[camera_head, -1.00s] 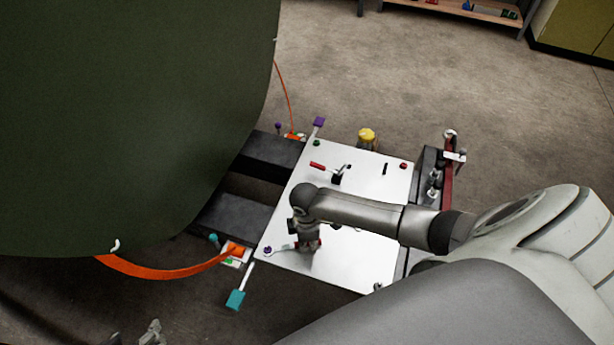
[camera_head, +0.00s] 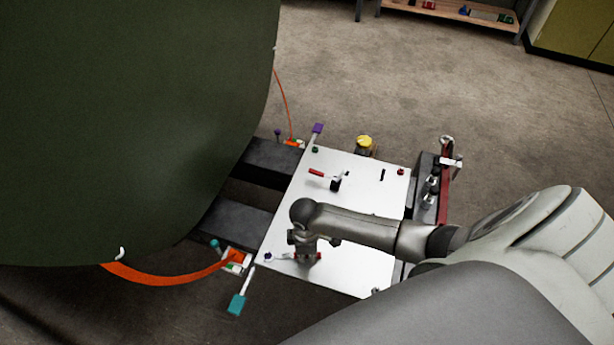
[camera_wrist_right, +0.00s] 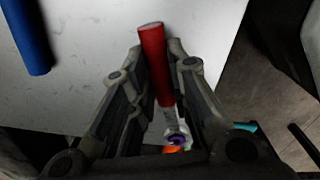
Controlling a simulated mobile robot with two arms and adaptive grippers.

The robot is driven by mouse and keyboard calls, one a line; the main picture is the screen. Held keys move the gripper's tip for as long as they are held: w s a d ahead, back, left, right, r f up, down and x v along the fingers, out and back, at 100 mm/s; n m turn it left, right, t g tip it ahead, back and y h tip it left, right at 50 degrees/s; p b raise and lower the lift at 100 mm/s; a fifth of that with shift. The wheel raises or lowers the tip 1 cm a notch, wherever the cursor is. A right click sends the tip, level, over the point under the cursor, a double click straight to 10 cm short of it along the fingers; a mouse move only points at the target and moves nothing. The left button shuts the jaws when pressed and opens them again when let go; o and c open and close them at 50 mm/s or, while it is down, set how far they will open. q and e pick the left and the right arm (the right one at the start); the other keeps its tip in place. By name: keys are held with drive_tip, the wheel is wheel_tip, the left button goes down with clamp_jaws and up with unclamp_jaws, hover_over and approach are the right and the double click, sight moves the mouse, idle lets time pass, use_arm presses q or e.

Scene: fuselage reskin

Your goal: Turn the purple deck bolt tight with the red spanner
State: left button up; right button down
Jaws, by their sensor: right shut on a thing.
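The purple deck bolt (camera_head: 268,256) is at the near left corner of the white deck panel (camera_head: 350,270); it also shows in the right wrist view (camera_wrist_right: 177,139). The red spanner (camera_wrist_right: 153,62) has a red handle and a pale metal shaft. Its ring end appears to be around the bolt, though I cannot tell how far down it sits. My right gripper (camera_wrist_right: 160,75) is shut on the red handle. In the head view, my right gripper (camera_head: 307,254) is low over the panel, right of the bolt, and its wrist partly hides the spanner. My left gripper is out of view.
Another red-handled tool (camera_head: 317,173) and a black clamp-like part (camera_head: 336,184) are on the panel's far half. A blue cylinder (camera_wrist_right: 27,37) shows in the wrist view. The large green fuselage skin (camera_head: 130,120) fills the left. A teal-ended tab (camera_head: 237,304) sticks out near the bolt.

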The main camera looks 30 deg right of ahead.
drive_tip(key=shift+w+n, duration=0.3)
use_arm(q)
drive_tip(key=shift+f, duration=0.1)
use_arm(e)
drive_tip(key=shift+d, duration=0.1)
use_arm(q)
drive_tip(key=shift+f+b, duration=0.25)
drive_tip(key=shift+b, duration=0.05)
use_arm(e)
drive_tip(key=shift+w+d+n, duration=0.45)
drive_tip(key=shift+w+n, duration=0.4)
drive_tip(key=shift+n, duration=0.05)
use_arm(q)
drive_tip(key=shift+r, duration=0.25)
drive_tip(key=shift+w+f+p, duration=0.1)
drive_tip(key=shift+p, duration=0.2)
use_arm(e)
drive_tip(key=shift+r, duration=0.1)
drive_tip(key=shift+r+p, duration=0.75)
drive_tip(key=shift+p, duration=0.05)
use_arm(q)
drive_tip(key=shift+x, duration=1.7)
use_arm(e)
drive_tip(key=shift+r, duration=0.15)
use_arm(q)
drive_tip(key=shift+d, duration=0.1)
